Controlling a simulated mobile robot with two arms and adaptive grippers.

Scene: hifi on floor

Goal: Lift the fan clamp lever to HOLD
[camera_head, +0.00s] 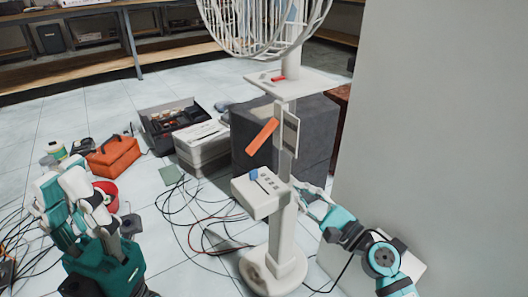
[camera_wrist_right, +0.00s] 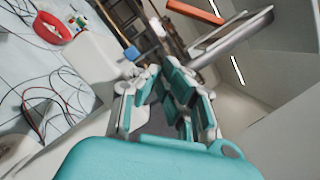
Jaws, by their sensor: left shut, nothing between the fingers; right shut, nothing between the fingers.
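The white standing fan has its wire cage (camera_head: 265,22) at the top of a pale post (camera_head: 287,160). An orange lever (camera_head: 262,136), which looks like the clamp lever, slants down to the left from the post. It also shows at the top of the right wrist view (camera_wrist_right: 197,10). A plate (camera_head: 290,134) sits beside it on the post; its marking is unreadable. My right gripper (camera_head: 302,190) is shut and empty, right of the post and below the lever, apart from it. Its fingers (camera_wrist_right: 165,80) fill the middle of the wrist view. My left gripper (camera_head: 68,190) is shut and empty, far left.
A control box (camera_head: 262,195) with a blue knob (camera_head: 254,174) juts from the lower post, left of my right gripper. A grey block (camera_head: 310,135) stands behind the fan.

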